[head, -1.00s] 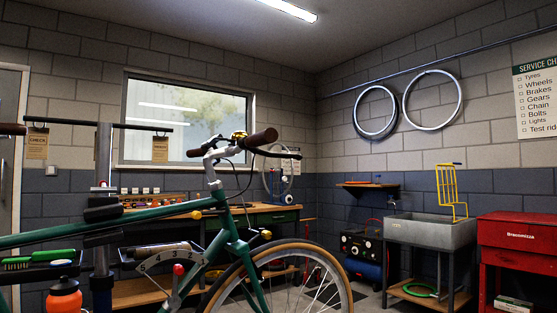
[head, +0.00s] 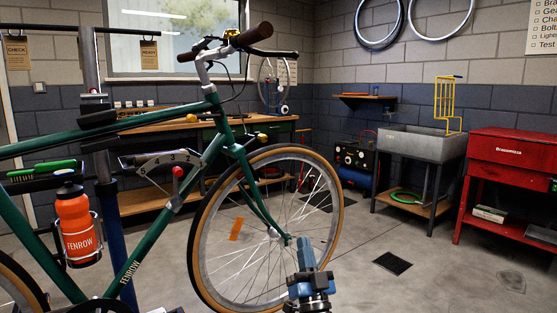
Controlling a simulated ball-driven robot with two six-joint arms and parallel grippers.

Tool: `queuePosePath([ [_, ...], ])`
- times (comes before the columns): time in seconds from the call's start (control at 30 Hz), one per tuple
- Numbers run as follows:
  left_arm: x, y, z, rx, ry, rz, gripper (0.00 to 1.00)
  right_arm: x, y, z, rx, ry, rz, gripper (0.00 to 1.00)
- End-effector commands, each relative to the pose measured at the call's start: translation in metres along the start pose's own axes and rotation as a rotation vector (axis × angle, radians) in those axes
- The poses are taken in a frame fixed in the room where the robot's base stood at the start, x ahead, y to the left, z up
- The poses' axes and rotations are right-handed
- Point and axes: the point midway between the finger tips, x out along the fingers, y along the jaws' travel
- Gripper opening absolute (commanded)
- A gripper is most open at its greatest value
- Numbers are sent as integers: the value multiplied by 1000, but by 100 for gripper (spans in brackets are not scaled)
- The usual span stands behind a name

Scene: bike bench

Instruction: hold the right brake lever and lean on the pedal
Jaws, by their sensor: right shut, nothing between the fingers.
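The green bike stands side-on with its front wheel (head: 203,245) to the right. Its handlebar has two brown grips. The near one, the right grip (head: 251,35), has a dark brake lever (head: 275,53) beside it. My right gripper (head: 309,252), with blue fingers, is low in front of the front wheel's right part, well below the lever. It is shut and empty. No pedal can be made out; only part of the dark chainring (head: 100,305) shows at the bottom edge. My left gripper is not in view.
A repair stand post (head: 92,65) holds the bike at the left. An orange bottle (head: 77,225) sits on the frame. A dial plate (head: 165,160) is beside the down tube. A sink (head: 418,142) and red cabinet (head: 508,150) stand at the right.

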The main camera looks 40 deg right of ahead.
Motion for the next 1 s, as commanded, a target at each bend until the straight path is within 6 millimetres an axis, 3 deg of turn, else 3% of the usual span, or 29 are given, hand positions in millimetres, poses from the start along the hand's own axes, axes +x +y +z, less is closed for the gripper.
queuePosePath([
  [0.1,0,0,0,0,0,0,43,43,11,-25,59,43,4,0],
  [0.5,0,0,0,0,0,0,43,166,35,-122,317,105,-31,0],
  [0.73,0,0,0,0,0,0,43,224,35,-191,488,91,-76,0],
  [1.0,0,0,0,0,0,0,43,277,18,-277,712,12,-132,0],
])
